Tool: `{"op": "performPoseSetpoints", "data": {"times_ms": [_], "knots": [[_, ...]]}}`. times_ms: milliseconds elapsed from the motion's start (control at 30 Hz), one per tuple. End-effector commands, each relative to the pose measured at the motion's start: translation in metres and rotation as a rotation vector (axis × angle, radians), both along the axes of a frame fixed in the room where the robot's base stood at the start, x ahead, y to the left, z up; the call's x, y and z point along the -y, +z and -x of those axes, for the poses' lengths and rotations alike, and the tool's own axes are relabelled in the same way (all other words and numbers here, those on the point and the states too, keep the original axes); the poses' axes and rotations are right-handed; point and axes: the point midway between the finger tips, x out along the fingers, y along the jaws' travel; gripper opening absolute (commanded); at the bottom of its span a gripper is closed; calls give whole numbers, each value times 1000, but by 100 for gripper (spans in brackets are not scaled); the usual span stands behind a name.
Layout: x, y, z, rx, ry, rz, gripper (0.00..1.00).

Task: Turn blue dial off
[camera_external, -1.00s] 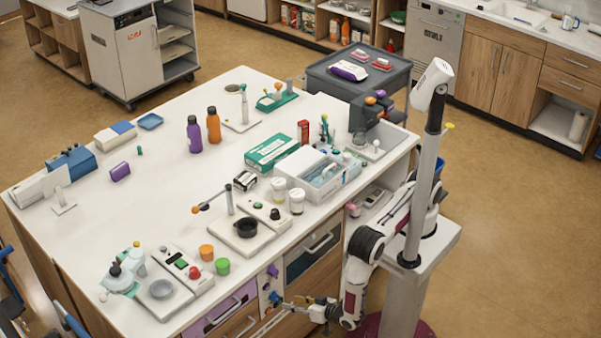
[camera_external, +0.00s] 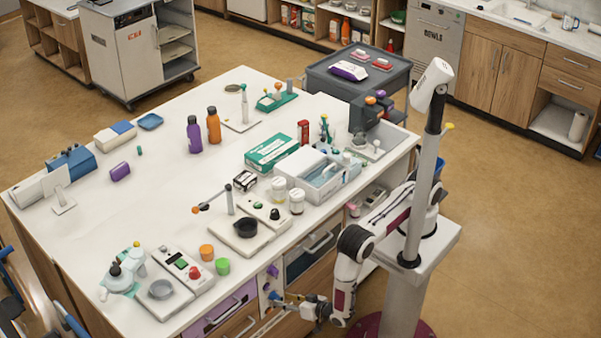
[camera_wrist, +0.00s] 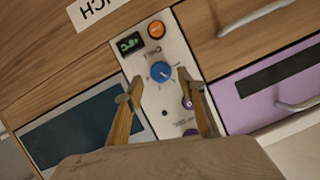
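The blue dial (camera_wrist: 160,71) sits on a narrow pale control panel (camera_wrist: 165,105) on the front of the counter. A light pointer mark and tick marks show on and around it. In the external view the blue dial (camera_external: 274,298) is small, at the front face of the counter. My gripper (camera_wrist: 160,83) is open, with one finger on each side of the dial in the wrist view. I cannot tell whether the fingers touch it. In the external view my gripper (camera_external: 287,301) is right by the panel.
The panel also carries an orange button (camera_wrist: 156,29), a green-lit display (camera_wrist: 131,42) and a purple knob (camera_wrist: 190,102). A purple drawer (camera_wrist: 265,95) with a handle is on the right; a dark drawer front (camera_wrist: 85,130) is on the left.

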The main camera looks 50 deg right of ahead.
Motion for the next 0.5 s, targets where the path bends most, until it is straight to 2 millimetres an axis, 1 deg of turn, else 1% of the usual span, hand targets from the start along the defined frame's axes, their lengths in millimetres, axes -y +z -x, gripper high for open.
{"op": "performPoseSetpoints", "data": {"times_ms": [100, 233, 500], "knots": [[0, -6, -13, -1, -3, 0, 39], [-2, -10, -23, -1, -2, 0, 39], [-3, -13, -32, -1, 0, 0, 39]]}}
